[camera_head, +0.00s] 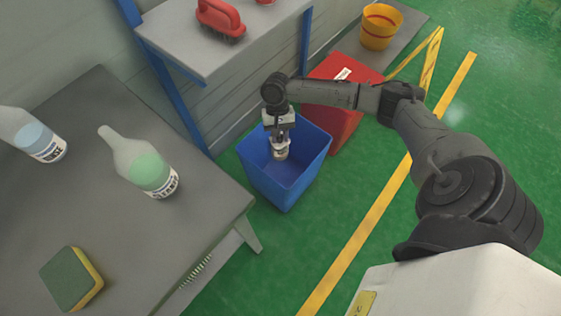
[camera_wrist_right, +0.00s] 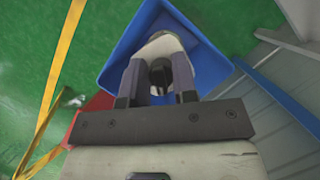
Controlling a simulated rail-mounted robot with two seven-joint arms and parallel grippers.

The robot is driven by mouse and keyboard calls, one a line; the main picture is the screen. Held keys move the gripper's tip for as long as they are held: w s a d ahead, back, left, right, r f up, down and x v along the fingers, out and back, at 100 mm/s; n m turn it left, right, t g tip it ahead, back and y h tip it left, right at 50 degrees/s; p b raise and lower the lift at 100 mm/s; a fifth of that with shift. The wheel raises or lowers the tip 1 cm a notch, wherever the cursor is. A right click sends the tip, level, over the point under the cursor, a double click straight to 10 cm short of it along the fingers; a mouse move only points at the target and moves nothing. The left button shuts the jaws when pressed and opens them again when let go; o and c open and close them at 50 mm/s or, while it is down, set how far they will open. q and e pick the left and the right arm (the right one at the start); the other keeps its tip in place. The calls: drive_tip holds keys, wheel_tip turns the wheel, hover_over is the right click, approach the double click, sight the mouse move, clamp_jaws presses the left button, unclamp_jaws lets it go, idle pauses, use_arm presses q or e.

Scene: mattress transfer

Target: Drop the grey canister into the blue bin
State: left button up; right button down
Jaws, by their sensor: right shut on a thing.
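The blue bin (camera_head: 283,187) stands on the green floor beside the grey table. It also fills the middle of the right wrist view (camera_wrist_right: 205,35). My right gripper (camera_head: 280,146) points down over the bin's opening and is shut on the grey canister (camera_head: 281,154). In the right wrist view the canister (camera_wrist_right: 162,48) shows as a pale rounded end between the fingers (camera_wrist_right: 158,80), over the bin's inside. Most of the canister is hidden by the fingers. My left gripper is not in view.
A red bin (camera_head: 335,116) stands right behind the blue one. Two bottles (camera_head: 148,165) and a sponge (camera_head: 72,278) are on the grey table (camera_head: 120,240). A red brush (camera_head: 221,18) lies on a shelf (camera_head: 190,45); a yellow bucket (camera_head: 380,27) stands farther back.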

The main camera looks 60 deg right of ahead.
drive_tip(key=w+d+f+m+t+b, duration=0.15)
drive_tip(key=d+f+m, duration=0.25)
drive_tip(key=d, duration=0.6)
use_arm(q)
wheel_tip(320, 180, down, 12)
drive_tip(key=b, duration=0.8)
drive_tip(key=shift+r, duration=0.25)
use_arm(e)
wheel_tip(320, 180, down, 6)
drive_tip(key=w+d+y, duration=0.1)
drive_tip(key=shift+w, duration=0.15)
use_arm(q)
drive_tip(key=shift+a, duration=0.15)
use_arm(e)
drive_tip(key=shift+d, duration=0.1)
